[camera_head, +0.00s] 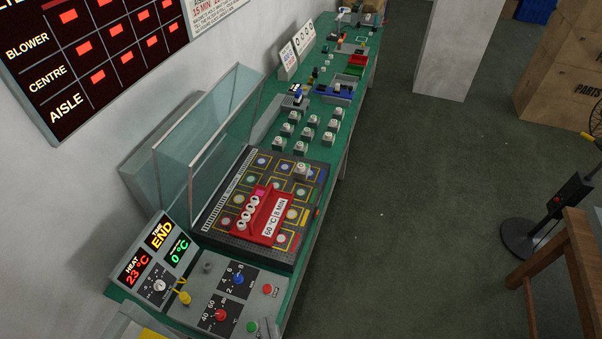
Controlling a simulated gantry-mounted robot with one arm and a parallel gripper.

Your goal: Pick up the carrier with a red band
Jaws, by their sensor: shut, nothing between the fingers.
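Several small pale carriers (309,133) stand in loose rows on the green bench, beyond the dark plate. Each seems to have a round piece on top. Another pale carrier (302,171) stands on the far right part of the dark plate. At this size I cannot tell which carrier has a red band. A red tray (266,239) labelled "60 °C 8 MIN" lies on the plate with several white round pieces along its left side. My gripper is not in view.
The dark plate (232,247) has coloured circles in yellow outlines, with clear raised panels (213,125) along its left. A control panel (232,303) with knobs is at the near end. Blue and red bins (357,62) stand farther back.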

